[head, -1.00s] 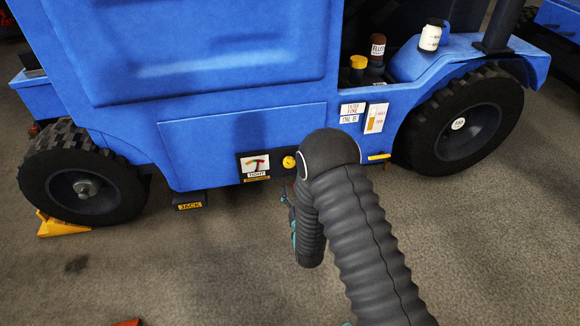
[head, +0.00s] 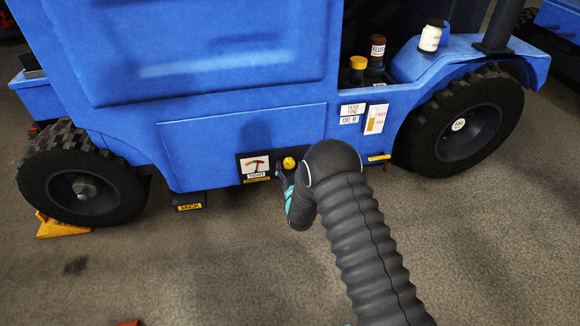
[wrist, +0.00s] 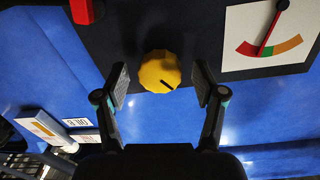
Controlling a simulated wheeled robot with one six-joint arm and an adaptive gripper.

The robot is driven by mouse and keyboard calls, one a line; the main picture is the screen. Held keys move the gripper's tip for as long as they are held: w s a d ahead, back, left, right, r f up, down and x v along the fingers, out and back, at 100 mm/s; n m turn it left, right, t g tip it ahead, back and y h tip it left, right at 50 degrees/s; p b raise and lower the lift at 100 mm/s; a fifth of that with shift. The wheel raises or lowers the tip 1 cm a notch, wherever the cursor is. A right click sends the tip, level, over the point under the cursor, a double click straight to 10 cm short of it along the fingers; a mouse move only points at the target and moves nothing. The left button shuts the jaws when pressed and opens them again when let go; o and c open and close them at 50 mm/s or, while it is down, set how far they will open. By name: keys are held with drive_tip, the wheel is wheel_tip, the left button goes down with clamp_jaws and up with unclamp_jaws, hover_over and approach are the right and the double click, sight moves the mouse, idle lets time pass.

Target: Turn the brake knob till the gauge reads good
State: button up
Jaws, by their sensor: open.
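The round yellow brake knob (wrist: 160,72), with a dark index line, sits on a dark panel (wrist: 120,30) on the blue vehicle; it also shows in the head view (head: 289,163). My gripper (wrist: 160,84) is open, one finger on each side of the knob, with visible gaps. It shows partly in the head view (head: 288,190), behind my arm. The gauge (wrist: 268,40) is a white card with a red, green and orange arc. Its red needle tip lies near the border of red and green. In the head view the gauge (head: 255,167) has a label reading TIGHT below it.
A red part (wrist: 82,10) is at the wrist view's top left. In the head view, a yellow handle (head: 379,157) is right of the knob, and a JACK block (head: 188,203) lies below left. Bottles (head: 377,50) stand on the vehicle. The floor in front is mostly clear.

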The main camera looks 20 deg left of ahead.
drive_tip(key=shift+w+a, duration=0.2)
drive_tip(key=shift+w, duration=0.15)
drive_tip(key=shift+c, duration=0.3)
drive_tip(key=c, duration=1.1)
drive_tip(key=shift+f+b, duration=0.1)
drive_tip(key=shift+b, duration=0.2)
drive_tip(key=shift+f+n+b, duration=0.1)
drive_tip(key=shift+n+b, duration=0.4)
drive_tip(key=shift+b, duration=0.2)
drive_tip(key=shift+d+n+b, duration=0.1)
drive_tip(key=shift+n+b, duration=1)
drive_tip(key=shift+b, duration=0.1)
drive_tip(key=shift+w+r+n, duration=0.1)
drive_tip(key=shift+r+n, duration=0.1)
drive_tip(key=shift+n, duration=1.5)
